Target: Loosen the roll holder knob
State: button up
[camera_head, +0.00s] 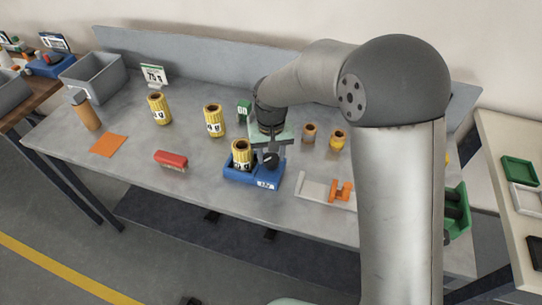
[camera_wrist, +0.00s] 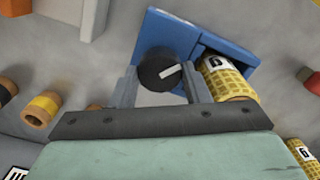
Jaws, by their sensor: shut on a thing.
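The blue roll holder (camera_head: 238,179) sits near the front edge of the grey table. A yellow mesh roll (camera_head: 241,157) stands in its left part. The black knob (camera_head: 271,160) is on its right part. In the wrist view the knob (camera_wrist: 153,72) shows a white pointer mark, tilted up to the right. My gripper (camera_wrist: 160,80) has one finger on each side of the knob and is shut on it. The roll (camera_wrist: 228,80) lies just right of the right finger in the wrist view. In the head view my gripper (camera_head: 270,148) is over the holder.
Yellow rolls (camera_head: 212,121) stand behind the holder. Smaller rolls (camera_head: 337,140) and a white-and-orange tool (camera_head: 322,190) are on the right. A red-handled brush (camera_head: 171,160) and orange sheet (camera_head: 108,145) lie left. A grey bin (camera_head: 95,76) is at the far left.

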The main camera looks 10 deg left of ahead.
aim_at(272, 158)
jog(key=n, duration=0.3)
jog(key=shift+n+b, duration=0.3)
jog(key=shift+r+n, duration=0.1)
jog(key=shift+n, duration=1.8)
jog(key=o, duration=1)
jog(key=shift+c, duration=0.2)
notch_tip(272, 158, up, 17)
jog(key=b, duration=0.1)
jog(key=shift+r, duration=0.2)
